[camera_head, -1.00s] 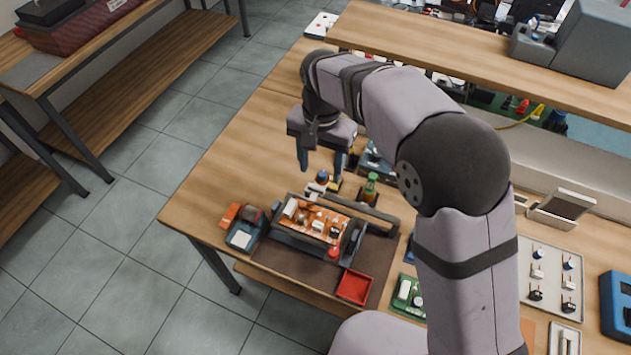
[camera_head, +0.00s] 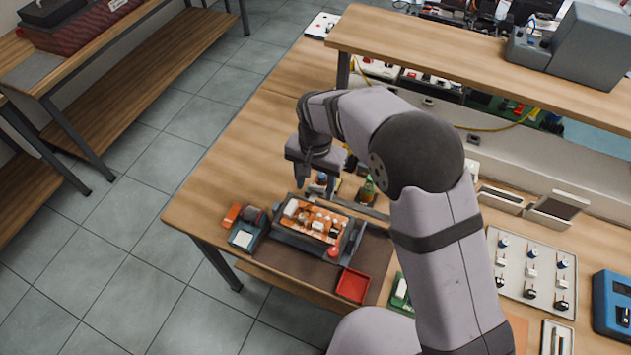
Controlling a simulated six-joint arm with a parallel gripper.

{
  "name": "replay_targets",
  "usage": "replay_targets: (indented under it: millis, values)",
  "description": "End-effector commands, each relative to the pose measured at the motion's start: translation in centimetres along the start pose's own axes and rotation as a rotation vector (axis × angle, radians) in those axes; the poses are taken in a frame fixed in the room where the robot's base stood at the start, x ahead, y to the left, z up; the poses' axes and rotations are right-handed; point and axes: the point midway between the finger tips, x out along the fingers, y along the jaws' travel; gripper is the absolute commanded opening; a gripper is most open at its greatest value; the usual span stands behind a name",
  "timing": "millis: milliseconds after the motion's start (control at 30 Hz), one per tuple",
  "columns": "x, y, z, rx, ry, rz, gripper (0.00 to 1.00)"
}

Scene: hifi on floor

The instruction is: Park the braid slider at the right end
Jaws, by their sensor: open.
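My gripper (camera_head: 318,181) points down, open, behind the orange circuit board (camera_head: 314,220). It is close to a small item with a blue top (camera_head: 321,179); I cannot tell whether they touch. The board sits in a dark grey holder (camera_head: 290,238) on a brown mat (camera_head: 310,266). A small red knob (camera_head: 333,252) is at the holder's front right. A dark bar (camera_head: 368,211) runs behind the board toward the right. I cannot tell for sure which part is the braid slider; it is small or partly hidden near my gripper.
A green-topped bottle (camera_head: 367,190) stands just right of my gripper. A red tray (camera_head: 352,285) lies at the mat's front right, and a dark unit with a white pad (camera_head: 243,236) lies left. A raised shelf (camera_head: 470,65) crosses the back. The tabletop at left is clear.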

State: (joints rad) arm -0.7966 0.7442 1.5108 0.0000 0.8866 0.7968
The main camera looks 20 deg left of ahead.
Motion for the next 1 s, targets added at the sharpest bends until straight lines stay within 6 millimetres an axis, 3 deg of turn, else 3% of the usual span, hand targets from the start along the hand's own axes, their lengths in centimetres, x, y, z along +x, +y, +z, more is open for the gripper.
replay_targets:
  millis: [300, 533, 767, 1000]
  values:
    - [0.3, 0.0, 0.0, 0.0, 0.0, 0.0, 0.53]
    - [0.3, 0.0, 0.0, 0.0, 0.0, 0.0, 0.0]
    - [0.2, 0.7, 0.0, 0.001, 0.0, 0.0, 0.0]
    - [0.2, 4.5, 0.0, 0.004, -0.001, 0.001, 0.0]
